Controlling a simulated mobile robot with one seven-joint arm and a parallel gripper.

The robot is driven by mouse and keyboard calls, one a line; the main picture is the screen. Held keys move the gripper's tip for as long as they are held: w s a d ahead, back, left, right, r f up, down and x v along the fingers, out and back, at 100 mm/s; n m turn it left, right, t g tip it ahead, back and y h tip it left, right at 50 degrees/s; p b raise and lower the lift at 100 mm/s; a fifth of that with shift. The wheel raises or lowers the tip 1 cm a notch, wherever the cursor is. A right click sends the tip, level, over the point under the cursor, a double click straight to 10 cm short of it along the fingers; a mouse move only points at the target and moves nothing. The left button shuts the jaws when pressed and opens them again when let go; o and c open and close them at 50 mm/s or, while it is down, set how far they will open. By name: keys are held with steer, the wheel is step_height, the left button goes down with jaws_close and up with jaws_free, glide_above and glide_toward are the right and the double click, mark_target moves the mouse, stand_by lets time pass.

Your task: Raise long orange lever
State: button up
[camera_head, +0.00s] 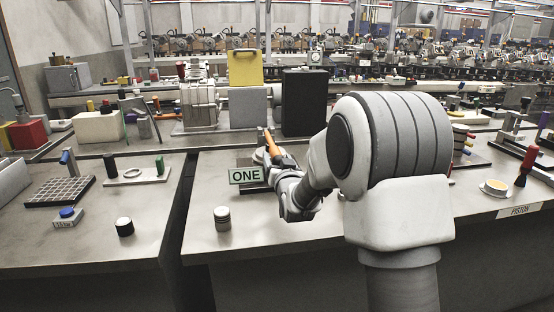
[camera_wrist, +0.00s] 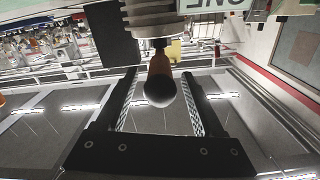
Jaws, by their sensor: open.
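The long orange lever (camera_head: 270,142) stands upright with a slight lean behind the green "ONE" sign (camera_head: 246,175) in the head view. In the wrist view the lever's orange shaft (camera_wrist: 160,63) ends in a dark round knob, with a ribbed grey base above it in the picture. My gripper (camera_wrist: 160,76) is open, its two fingers on either side of the shaft and knob, with visible gaps, so they seem apart from it. In the head view my arm's wrist reaches low beside the lever, and the fingers are hard to make out there.
A black box (camera_head: 304,102) and a grey box with a yellow panel (camera_head: 245,68) stand behind the lever. A small grey cylinder (camera_head: 222,218) stands in front, to the left. The bench front between is clear. A red-handled tool (camera_head: 527,163) stands far right.

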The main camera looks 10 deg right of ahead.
steer(key=shift+w, duration=0.75)
jaws_close()
stand_by(1.0)
